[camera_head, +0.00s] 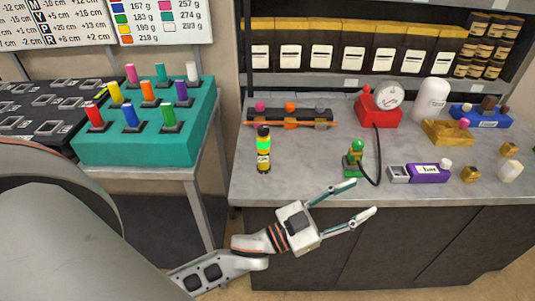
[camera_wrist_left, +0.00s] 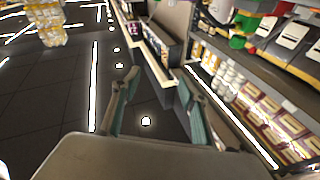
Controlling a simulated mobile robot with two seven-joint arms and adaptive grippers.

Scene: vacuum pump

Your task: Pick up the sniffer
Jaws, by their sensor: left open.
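My left gripper (camera_head: 353,200) is open and empty, with its fingers spread, in front of the counter's edge. In the left wrist view the open fingers (camera_wrist_left: 158,85) have nothing between them, only floor and shelves beyond. A small upright yellow-green cylinder with a black top and a label (camera_head: 263,152) stands on the counter, up and left of the gripper. It may be the sniffer, but I cannot read its label. A green fitting (camera_head: 354,162) stands near the counter's front edge, just above the fingertips. My right gripper is not in view.
A red pump with a round gauge (camera_head: 378,106) and black hose stands behind. A purple labelled block (camera_head: 427,172) lies to the right. A teal peg board (camera_head: 122,148) is on the left table. The counter (camera_head: 310,170) is clear between cylinder and green fitting.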

